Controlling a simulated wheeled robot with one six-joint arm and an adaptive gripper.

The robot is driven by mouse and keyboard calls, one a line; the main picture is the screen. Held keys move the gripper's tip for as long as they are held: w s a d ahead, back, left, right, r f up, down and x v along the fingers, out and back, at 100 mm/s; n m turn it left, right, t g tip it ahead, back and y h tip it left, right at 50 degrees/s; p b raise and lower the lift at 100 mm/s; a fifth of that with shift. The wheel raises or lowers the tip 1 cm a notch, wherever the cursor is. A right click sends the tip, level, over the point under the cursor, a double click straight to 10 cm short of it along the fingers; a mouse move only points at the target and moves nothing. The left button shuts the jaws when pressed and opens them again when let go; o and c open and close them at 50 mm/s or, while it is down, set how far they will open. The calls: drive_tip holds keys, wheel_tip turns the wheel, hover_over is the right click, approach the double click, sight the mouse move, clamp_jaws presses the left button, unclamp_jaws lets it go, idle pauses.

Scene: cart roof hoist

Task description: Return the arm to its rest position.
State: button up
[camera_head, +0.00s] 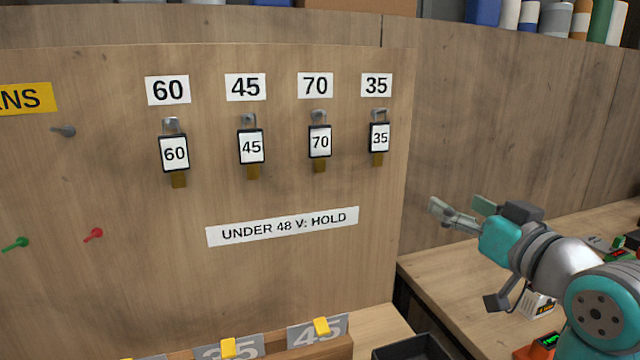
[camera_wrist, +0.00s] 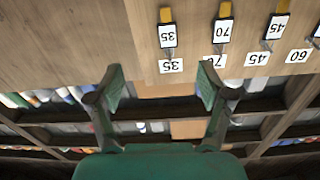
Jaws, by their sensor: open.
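My gripper (camera_head: 462,208) is at the right in the head view, in front of the wooden wall and right of the board's edge. Its two fingers are apart with nothing between them. In the wrist view my gripper (camera_wrist: 158,88) also shows open and empty, with shelves behind it. My arm reaches in from the lower right of the head view, bent, with the gripper pointing left. No part of the gripper appears to touch anything.
An upright board (camera_head: 300,270) carries hanging tags 60 (camera_head: 174,153), 45 (camera_head: 251,147), 70 (camera_head: 320,142) and 35 (camera_head: 380,138), and a sign UNDER 48 V: HOLD (camera_head: 283,227). A wooden bench (camera_head: 450,283) lies below my arm. A dark tray (camera_head: 415,348) sits at the bottom.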

wheel_tip(320, 180, down, 20)
drive_tip(key=s+m+h, duration=0.2)
drive_tip(key=m, duration=0.1)
drive_tip(key=s+a+f+m+h, duration=0.1)
drive_tip(key=s+f+m+h, duration=0.1)
drive_tip(key=s+f, duration=1)
drive_tip(key=s+f+n+g, duration=0.1)
drive_tip(key=s+f, duration=0.2)
drive_tip(key=s, duration=0.7)
drive_tip(key=s+a+f+n, duration=0.1)
drive_tip(key=s+f, duration=0.3)
drive_tip(key=s, duration=0.7)
drive_tip(key=s+a+f+g+h, duration=0.1)
drive_tip(key=s+f, duration=0.2)
drive_tip(key=s, duration=0.7)
drive_tip(key=shift+s+f+n+g, duration=0.3)
drive_tip(key=shift+n, duration=0.1)
drive_tip(key=shift+a, duration=0.1)
